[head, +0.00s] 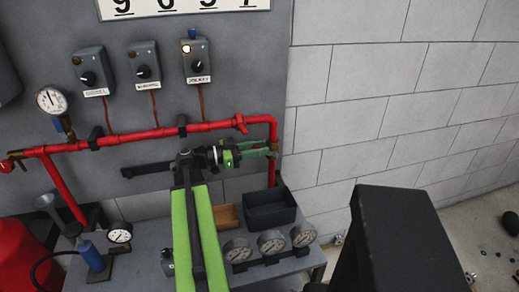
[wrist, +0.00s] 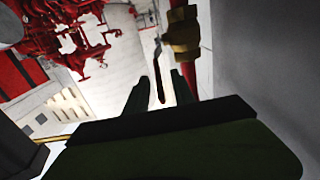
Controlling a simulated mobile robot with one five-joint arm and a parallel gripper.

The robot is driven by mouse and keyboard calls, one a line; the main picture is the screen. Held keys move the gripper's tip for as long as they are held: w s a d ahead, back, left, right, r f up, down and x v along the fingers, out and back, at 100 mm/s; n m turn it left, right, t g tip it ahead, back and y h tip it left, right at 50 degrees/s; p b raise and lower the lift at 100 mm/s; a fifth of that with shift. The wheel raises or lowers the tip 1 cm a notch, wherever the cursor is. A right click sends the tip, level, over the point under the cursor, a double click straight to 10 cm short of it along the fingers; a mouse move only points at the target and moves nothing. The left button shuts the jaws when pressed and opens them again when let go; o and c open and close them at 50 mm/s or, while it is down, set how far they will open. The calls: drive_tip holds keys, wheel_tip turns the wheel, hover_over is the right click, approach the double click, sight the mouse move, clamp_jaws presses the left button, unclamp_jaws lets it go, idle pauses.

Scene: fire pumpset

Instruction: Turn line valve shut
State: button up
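The line valve shows in the wrist view as a brass body (wrist: 182,38) on a red pipe. A thin dark lever (wrist: 158,62) hangs beside it. In the head view the brass valve (head: 274,147) is partly hidden by my gripper at the right-hand vertical red pipe. My gripper (head: 264,147), with green fingers, reaches right to this valve. In the wrist view its two fingertips (wrist: 160,78) stand apart, with the lever between them in the picture. I see no clear contact between fingers and lever.
The red pipe (head: 150,134) runs along the grey panel. Switch boxes (head: 143,66) and a pressure gauge (head: 52,100) are on the panel. Below my arm, a bench holds a dark bin (head: 270,216), a brown tray (head: 226,217) and a row of gauges (head: 271,241). A block wall is right.

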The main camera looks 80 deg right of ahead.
clamp_jaws()
idle(1.3)
